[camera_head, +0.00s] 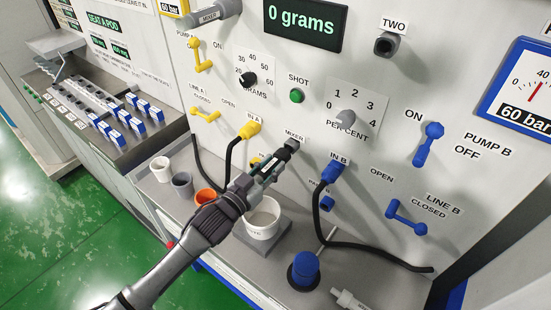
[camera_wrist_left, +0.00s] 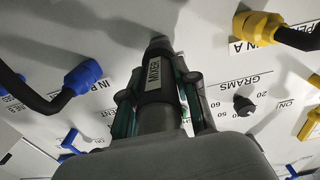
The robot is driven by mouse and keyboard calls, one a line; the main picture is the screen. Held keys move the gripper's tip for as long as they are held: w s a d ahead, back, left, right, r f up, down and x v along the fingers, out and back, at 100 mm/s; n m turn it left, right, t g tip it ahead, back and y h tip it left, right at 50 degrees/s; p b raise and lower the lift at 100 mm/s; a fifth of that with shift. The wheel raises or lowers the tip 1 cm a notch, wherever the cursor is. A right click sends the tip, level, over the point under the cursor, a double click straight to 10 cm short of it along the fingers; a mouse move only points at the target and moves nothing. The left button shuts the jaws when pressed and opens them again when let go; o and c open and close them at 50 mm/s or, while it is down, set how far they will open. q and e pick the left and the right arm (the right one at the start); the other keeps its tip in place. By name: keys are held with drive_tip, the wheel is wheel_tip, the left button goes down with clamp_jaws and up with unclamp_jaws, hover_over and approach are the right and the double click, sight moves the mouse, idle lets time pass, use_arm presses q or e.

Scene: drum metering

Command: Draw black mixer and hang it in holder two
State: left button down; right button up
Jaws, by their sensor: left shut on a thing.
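The black mixer (camera_head: 282,156) lies between the fingers of my left gripper (camera_head: 265,172), just in front of the grey mixer port (camera_head: 291,145) on the panel. In the left wrist view the black mixer (camera_wrist_left: 152,80) carries a MIXER label, and the gripper fingers (camera_wrist_left: 158,100) close on both its sides. Its far end reaches the port; whether it is seated or slightly apart is unclear. Holder two (camera_head: 387,44), a grey socket under the TWO label, looks empty at the upper right. My right gripper is in neither view.
A blue plug (camera_head: 333,171) with a black hose sits right of the port, a yellow plug (camera_head: 250,129) left. A white bucket (camera_head: 263,218) stands on the shelf below; small cups stand left of it. A blue-capped item (camera_head: 304,269) is at the shelf's front.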

sight(259, 180)
use_arm(q)
drive_tip(key=shift+s, duration=0.55)
drive_tip(key=shift+w+a, duration=0.1)
drive_tip(key=shift+a, duration=0.05)
drive_tip(key=shift+a, duration=0.1)
drive_tip(key=shift+p+v, duration=0.65)
drive_tip(key=shift+v, duration=0.2)
drive_tip(key=shift+p+v, duration=0.5)
drive_tip(key=shift+v, duration=0.6)
